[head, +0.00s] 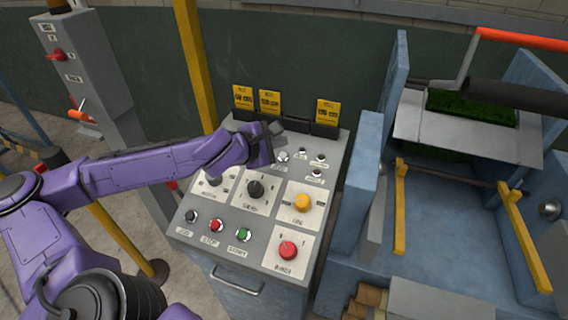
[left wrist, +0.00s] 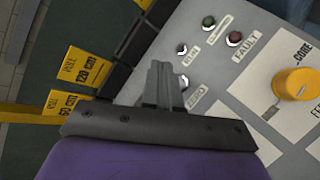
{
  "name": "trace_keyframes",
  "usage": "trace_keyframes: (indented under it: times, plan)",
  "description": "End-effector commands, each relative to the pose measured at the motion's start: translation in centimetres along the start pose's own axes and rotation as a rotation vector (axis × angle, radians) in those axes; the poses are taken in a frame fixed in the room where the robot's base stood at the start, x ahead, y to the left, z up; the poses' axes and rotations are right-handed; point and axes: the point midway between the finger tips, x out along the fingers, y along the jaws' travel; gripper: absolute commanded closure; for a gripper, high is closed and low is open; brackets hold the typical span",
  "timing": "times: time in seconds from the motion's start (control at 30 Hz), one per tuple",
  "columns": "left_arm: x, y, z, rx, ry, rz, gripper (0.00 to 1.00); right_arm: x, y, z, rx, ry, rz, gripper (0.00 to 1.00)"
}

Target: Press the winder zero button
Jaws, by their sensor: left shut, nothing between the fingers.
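The zero button (head: 283,157) is a small pale round button near the top of the sloped grey control panel (head: 262,222). In the left wrist view, the zero button (left wrist: 184,82) shows just right of my fingers, beside a label that reads ZERO. My left gripper (head: 275,142) is shut and empty. Its fingertips (left wrist: 160,68) are close to the button, up and left of it in the head view. I cannot tell whether they touch the panel. My right gripper is not in view.
Small indicators (head: 320,157) sit right of the button. A blue machine frame (head: 368,190) stands close at the right.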

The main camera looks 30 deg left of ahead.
Motion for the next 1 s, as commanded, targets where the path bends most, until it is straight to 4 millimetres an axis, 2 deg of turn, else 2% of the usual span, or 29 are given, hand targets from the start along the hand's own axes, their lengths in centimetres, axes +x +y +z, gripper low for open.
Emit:
trace_keyframes:
  times: [0.03,0.23,1.0]
  plan:
    - [0.8,-0.9,-0.8,0.0,0.001,0.0,1.0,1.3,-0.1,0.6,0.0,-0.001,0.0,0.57]
    - [2.0,-1.6,-1.5,-0.001,0.0,0.0,1.0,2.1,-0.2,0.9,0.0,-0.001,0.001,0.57]
    - [2.2,-1.6,-1.7,-0.002,0.0,0.0,1.0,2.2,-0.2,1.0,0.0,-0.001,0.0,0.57]
